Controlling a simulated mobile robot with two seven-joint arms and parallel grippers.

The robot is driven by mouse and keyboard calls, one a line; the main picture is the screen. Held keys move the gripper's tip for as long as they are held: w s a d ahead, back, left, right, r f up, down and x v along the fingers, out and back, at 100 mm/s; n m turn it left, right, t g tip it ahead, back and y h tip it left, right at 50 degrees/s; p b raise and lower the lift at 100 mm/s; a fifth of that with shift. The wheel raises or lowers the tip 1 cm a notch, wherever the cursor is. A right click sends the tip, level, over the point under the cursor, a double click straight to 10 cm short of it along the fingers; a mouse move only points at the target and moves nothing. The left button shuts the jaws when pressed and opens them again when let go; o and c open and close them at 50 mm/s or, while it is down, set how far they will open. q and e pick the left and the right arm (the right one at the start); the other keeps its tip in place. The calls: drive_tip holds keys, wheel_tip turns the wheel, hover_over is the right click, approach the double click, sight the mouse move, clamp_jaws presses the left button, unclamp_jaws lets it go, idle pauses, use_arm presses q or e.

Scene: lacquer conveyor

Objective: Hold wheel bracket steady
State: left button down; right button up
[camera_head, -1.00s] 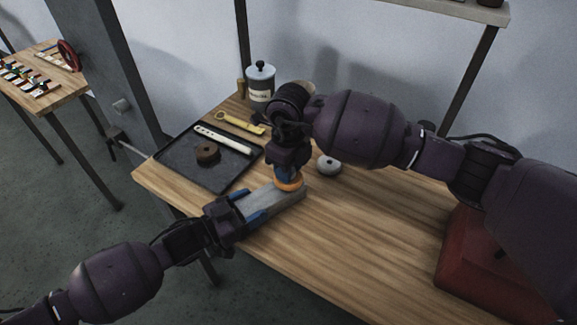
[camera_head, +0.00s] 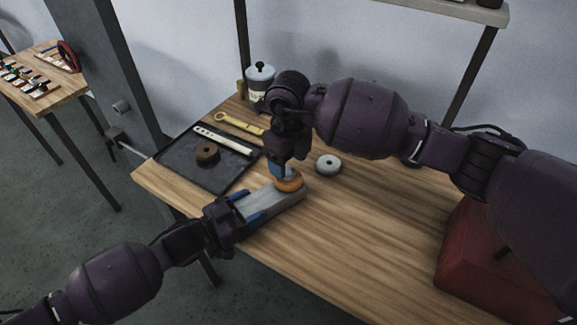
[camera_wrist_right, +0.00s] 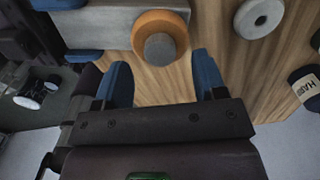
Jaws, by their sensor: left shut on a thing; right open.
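The wheel bracket (camera_head: 272,203) is a grey block lying at the front edge of the wooden table. An orange wheel (camera_head: 290,184) with a grey centre sits at its right end; both also show in the right wrist view, the wheel (camera_wrist_right: 142,28) and the bracket (camera_wrist_right: 105,22). My left gripper (camera_head: 250,204) is shut on the bracket, its blue fingers along both sides. My right gripper (camera_head: 284,169) is just behind the orange wheel. In the wrist view its two blue fingers (camera_wrist_right: 163,72) are apart with bare table between them. The left fingertips are partly hidden in the wrist view.

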wheel_tip(320, 180, up, 9)
drive_tip(key=shift+r, duration=0.2)
idle(0.3)
use_arm(q)
drive_tip(key=shift+c, duration=0.7)
unclamp_jaws()
drive_tip(key=v, duration=1)
drive_tip(key=shift+s+a+b, duration=0.3)
drive_tip(key=shift+b, duration=0.1)
use_arm(e)
drive_tip(key=shift+f, duration=0.5)
